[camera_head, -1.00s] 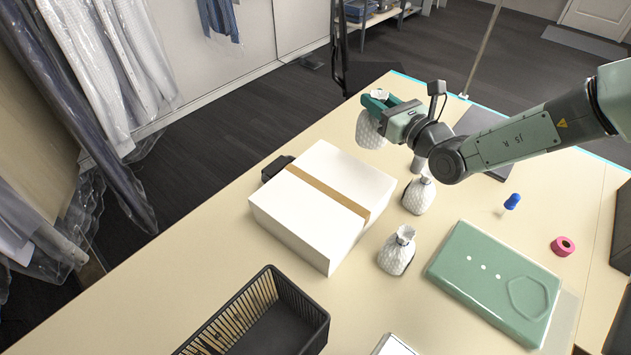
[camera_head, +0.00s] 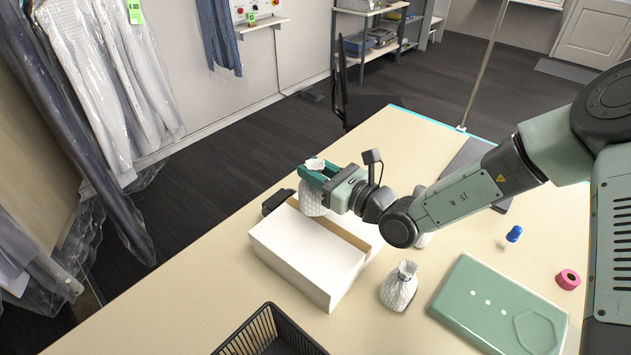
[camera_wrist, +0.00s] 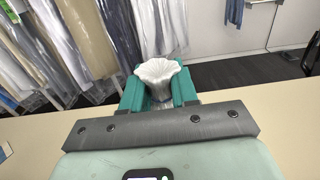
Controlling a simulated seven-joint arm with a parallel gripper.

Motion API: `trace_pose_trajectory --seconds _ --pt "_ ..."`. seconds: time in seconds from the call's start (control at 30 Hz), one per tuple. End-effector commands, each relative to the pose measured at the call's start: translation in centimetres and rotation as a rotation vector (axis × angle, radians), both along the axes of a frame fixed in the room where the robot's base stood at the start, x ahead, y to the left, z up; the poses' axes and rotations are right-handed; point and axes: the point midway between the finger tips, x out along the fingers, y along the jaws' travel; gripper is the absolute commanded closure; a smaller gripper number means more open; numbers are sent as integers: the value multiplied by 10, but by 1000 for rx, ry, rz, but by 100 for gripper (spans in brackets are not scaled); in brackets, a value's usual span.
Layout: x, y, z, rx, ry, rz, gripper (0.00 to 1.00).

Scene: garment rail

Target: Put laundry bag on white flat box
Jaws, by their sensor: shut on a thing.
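My gripper (camera_head: 316,174) is shut on the neck of a white quilted laundry bag (camera_head: 313,203). The bag hangs upright below the fingers, over the far part of the white flat box (camera_head: 300,255). Whether its bottom touches the box top cannot be told. In the wrist view the bag's ruffled top (camera_wrist: 160,72) sticks up between the green fingers (camera_wrist: 158,92). The box is closed, with a brown tape strip (camera_head: 345,234) partly hidden by my gripper and arm.
A second white bag (camera_head: 399,287) stands right of the box; another (camera_head: 424,240) is mostly hidden behind my arm. A green case (camera_head: 490,315), pink tape roll (camera_head: 568,279), blue-topped item (camera_head: 514,233) and black basket (camera_head: 268,335) are nearby. A dark object (camera_head: 277,202) sits behind the box.

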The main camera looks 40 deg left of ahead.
Motion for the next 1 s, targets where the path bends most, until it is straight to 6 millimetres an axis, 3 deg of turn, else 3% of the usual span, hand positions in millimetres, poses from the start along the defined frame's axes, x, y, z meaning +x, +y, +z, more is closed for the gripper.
trace_pose_trajectory --seconds 0.2,0.57,0.6,0.7,0.73,1.0 --pt "0 0 -28 2 1 -1 100" --pt "0 0 -32 1 0 -1 100" --pt "0 0 -32 0 0 -1 65" --pt "0 0 -32 0 0 -1 50" --pt "0 0 -32 0 0 -1 46" --pt "0 0 -31 0 0 -1 46"
